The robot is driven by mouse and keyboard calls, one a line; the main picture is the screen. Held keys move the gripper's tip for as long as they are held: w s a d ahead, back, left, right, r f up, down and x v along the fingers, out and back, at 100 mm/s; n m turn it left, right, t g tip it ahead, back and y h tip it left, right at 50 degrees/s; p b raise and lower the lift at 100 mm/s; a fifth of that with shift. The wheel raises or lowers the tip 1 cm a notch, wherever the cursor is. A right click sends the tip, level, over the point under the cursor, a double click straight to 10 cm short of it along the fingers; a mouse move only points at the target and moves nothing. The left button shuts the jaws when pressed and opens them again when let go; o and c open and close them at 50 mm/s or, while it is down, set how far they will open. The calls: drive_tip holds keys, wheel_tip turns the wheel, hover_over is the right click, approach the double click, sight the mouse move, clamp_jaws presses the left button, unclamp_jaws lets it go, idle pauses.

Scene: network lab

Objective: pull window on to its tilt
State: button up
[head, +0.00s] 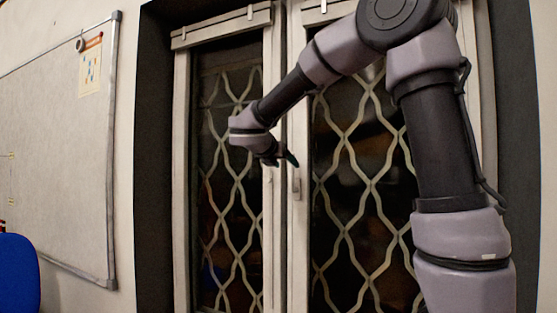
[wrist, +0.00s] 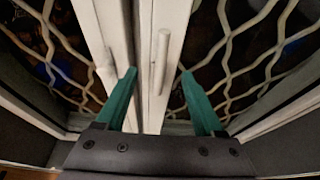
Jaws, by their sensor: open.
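The window (head: 300,60) has two pale-framed sashes with dark panes behind a wavy lattice. It looks shut in the head view. A pale upright handle (head: 296,188) sits on the middle frame; it also shows in the wrist view (wrist: 161,62). My gripper (head: 284,160) is near the middle frame, just above the handle in the head view. In the wrist view my gripper (wrist: 158,72) is open and empty, its green fingers pictured on either side of the handle. I cannot tell whether the fingertips reach past the handle in depth.
A whiteboard (head: 60,150) with a pinned paper (head: 90,65) hangs on the left wall. A blue chair (head: 18,272) stands at the lower left. Dark recess sides border the window. My arm covers part of the right sash.

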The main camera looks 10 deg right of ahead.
sight(291, 169)
drive_tip(key=x, duration=0.6)
drive_tip(key=shift+w+d+f, duration=0.1)
drive_tip(key=shift+w+d, duration=0.05)
clamp_jaws()
idle(1.5)
drive_tip(key=s+a, duration=0.4)
drive_tip(key=s, duration=0.2)
drive_tip(key=shift+a, duration=0.35)
drive_tip(key=shift+o, duration=0.4)
unclamp_jaws()
drive_tip(key=shift+s+f, duration=0.15)
drive_tip(key=shift+s, duration=0.05)
idle(0.6)
